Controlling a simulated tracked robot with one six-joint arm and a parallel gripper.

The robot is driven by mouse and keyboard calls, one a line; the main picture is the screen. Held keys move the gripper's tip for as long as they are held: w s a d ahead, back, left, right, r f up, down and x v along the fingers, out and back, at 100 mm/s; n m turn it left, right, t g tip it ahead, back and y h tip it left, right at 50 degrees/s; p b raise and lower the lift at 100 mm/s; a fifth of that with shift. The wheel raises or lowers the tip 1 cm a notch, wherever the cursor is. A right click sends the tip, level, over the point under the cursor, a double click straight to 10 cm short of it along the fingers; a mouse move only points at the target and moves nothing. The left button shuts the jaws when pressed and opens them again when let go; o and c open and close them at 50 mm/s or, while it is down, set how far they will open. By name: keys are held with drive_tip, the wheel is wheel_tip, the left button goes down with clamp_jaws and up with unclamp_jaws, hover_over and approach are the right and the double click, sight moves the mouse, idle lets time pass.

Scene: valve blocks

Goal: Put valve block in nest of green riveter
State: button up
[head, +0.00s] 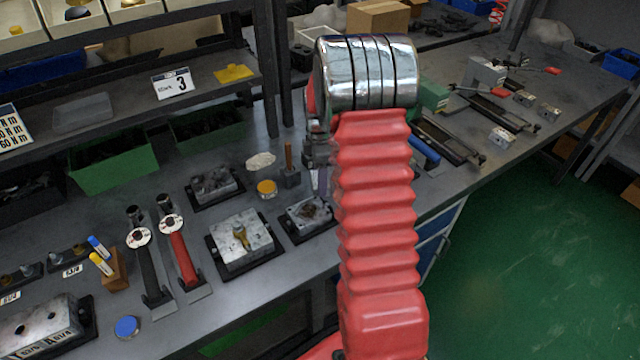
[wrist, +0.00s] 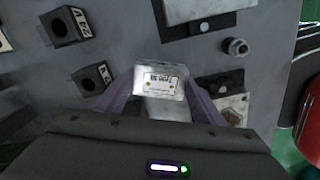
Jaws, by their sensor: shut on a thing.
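My gripper (wrist: 162,84) is shut on a small silvery valve block (wrist: 166,78) with a white label facing the wrist camera; its two purple fingers are on either side of it. In the head view my gripper (head: 320,172) shows only in part behind my red arm, above the bench, and the held block cannot be made out. A green device (head: 433,94), probably the green riveter, is half hidden behind my arm's silver joint. Its nest is not visible.
Metal fixtures (head: 240,240) on black bases and two lever tools (head: 180,254) stand on the grey bench left of my arm. Several loose silver blocks (head: 502,138) lie at the right. A shelf (head: 210,79) overhangs the left. Black sockets (wrist: 95,78) show in the wrist view.

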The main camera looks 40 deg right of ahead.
drive_tip(key=c, duration=0.7)
drive_tip(key=shift+o, duration=0.2)
wheel_tip(320, 180, up, 10)
idle(0.7)
